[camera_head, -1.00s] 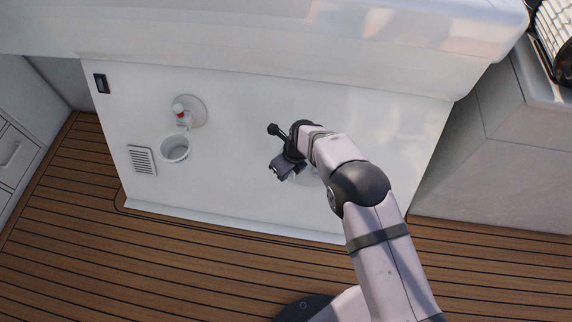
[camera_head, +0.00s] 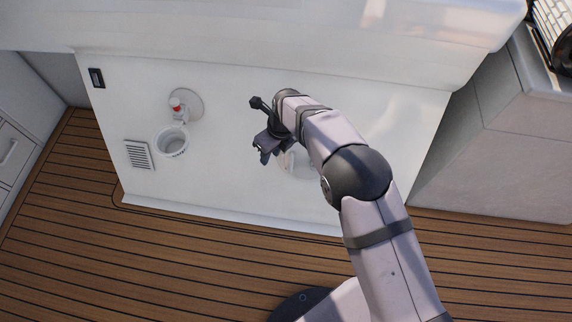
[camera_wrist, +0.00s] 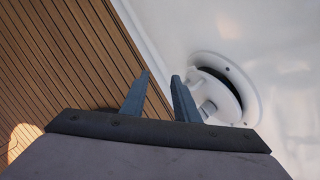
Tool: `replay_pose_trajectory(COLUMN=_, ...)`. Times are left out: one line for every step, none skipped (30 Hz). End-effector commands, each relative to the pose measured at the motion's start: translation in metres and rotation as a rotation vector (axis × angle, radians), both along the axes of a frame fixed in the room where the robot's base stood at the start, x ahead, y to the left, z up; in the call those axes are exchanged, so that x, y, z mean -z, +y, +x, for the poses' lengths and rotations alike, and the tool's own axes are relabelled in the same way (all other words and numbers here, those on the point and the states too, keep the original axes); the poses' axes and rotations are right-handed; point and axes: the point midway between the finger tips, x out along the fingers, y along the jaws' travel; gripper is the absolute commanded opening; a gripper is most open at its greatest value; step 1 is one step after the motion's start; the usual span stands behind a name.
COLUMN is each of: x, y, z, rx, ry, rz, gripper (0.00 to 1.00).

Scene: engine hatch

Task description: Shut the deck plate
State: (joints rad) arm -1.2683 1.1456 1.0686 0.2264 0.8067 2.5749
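The deck plate (camera_wrist: 222,88) is a round white fitting with a screwed rim, right of my fingers in the wrist view.
A white panel (camera_head: 230,180) carries a red-topped fitting (camera_head: 177,104) on a round base, a white cup-like ring (camera_head: 172,142), a vent grille (camera_head: 138,155) and a dark latch (camera_head: 97,78). Brown planked floor (camera_head: 100,240) lies in front. A pale cabinet (camera_head: 490,150) stands at the right.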

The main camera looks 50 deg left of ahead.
Motion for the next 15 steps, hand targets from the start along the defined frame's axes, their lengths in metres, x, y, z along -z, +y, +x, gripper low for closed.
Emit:
replay_pose_trajectory(x=0.018, y=0.001, z=-0.004, rx=-0.007, ry=0.001, rz=0.0, gripper=0.28)
replay_pose_trajectory(x=0.025, y=0.001, z=-0.006, rx=-0.011, ry=0.0, rz=-0.001, gripper=0.28)
replay_pose_trajectory(x=0.034, y=0.002, z=-0.01, rx=-0.017, ry=0.0, rz=0.0, gripper=0.28)
replay_pose_trajectory(x=0.042, y=0.003, z=-0.013, rx=-0.022, ry=0.0, rz=0.0, gripper=0.28)
replay_pose_trajectory(x=0.05, y=0.004, z=-0.016, rx=-0.029, ry=0.0, rz=0.001, gripper=0.28)
replay_pose_trajectory(x=0.062, y=0.005, z=-0.021, rx=-0.037, ry=-0.001, rz=0.002, gripper=0.28)
replay_pose_trajectory(x=0.07, y=0.006, z=-0.024, rx=-0.044, ry=-0.001, rz=0.002, gripper=0.28)
replay_pose_trajectory(x=0.079, y=0.006, z=-0.028, rx=-0.049, ry=-0.001, rz=0.003, gripper=0.28)
replay_pose_trajectory(x=0.093, y=0.004, z=-0.034, rx=-0.058, ry=0.002, rz=-0.006, gripper=0.28)
replay_pose_trajectory(x=0.105, y=0.0, z=-0.039, rx=-0.065, ry=0.004, rz=-0.017, gripper=0.28)
replay_pose_trajectory(x=0.118, y=-0.005, z=-0.044, rx=-0.072, ry=0.009, rz=-0.031, gripper=0.28)
replay_pose_trajectory(x=0.136, y=-0.014, z=-0.051, rx=-0.08, ry=0.015, rz=-0.054, gripper=0.28)
replay_pose_trajectory(x=0.15, y=-0.022, z=-0.056, rx=-0.086, ry=0.021, rz=-0.074, gripper=0.28)
replay_pose_trajectory(x=0.165, y=-0.032, z=-0.062, rx=-0.091, ry=0.027, rz=-0.098, gripper=0.28)
replay_pose_trajectory(x=0.185, y=-0.046, z=-0.07, rx=-0.099, ry=0.037, rz=-0.132, gripper=0.28)
